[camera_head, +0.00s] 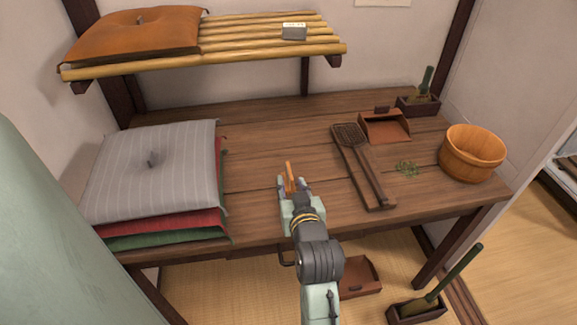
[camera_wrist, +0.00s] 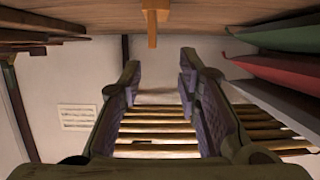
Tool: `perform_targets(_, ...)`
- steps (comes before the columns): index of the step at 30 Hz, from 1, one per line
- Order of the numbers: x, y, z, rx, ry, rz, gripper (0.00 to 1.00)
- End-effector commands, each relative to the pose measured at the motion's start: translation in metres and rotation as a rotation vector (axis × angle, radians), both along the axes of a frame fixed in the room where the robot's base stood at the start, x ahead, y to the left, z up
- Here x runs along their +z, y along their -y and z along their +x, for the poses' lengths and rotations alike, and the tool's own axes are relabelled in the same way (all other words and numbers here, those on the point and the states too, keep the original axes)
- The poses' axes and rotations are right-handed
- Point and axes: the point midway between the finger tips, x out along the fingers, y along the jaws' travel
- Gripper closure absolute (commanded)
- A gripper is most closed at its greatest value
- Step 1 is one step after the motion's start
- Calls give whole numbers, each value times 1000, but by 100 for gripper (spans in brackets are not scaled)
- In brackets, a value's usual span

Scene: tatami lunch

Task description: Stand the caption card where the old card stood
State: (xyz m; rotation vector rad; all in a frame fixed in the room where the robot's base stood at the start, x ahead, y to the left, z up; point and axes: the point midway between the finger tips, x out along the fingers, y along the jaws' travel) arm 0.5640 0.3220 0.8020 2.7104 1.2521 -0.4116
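A small white card (camera_head: 294,25) with faint marks stands on a grey block or holder (camera_head: 294,34) on the bamboo shelf (camera_head: 240,38); I cannot tell whether it is the caption card or the old card. My gripper (camera_head: 292,187) is low over the front middle of the wooden table (camera_head: 255,165). In the wrist view, which looks upside down, my gripper's fingers (camera_wrist: 158,85) are apart with nothing between them. A small T-shaped wooden piece (camera_head: 290,176) is by the fingertips; it also shows above the fingers in the wrist view (camera_wrist: 152,15).
Stacked cushions (camera_head: 150,170) fill the table's left end; an orange cushion (camera_head: 140,33) lies on the shelf. A long-handled brown tool (camera_head: 360,165), green bits (camera_head: 407,168), a dustpan (camera_head: 385,126) and a wooden tub (camera_head: 472,152) occupy the right. The table's middle back is clear.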

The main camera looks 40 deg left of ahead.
Motion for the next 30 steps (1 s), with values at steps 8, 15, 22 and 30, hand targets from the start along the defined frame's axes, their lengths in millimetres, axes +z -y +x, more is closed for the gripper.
perform_targets(8,-12,-20,18,-1,2,3,69)
perform_targets(15,-11,-28,25,-1,-1,2,69)
perform_targets(22,-23,-46,50,0,-2,1,69)
perform_targets(30,-30,-58,60,-2,-1,3,69)
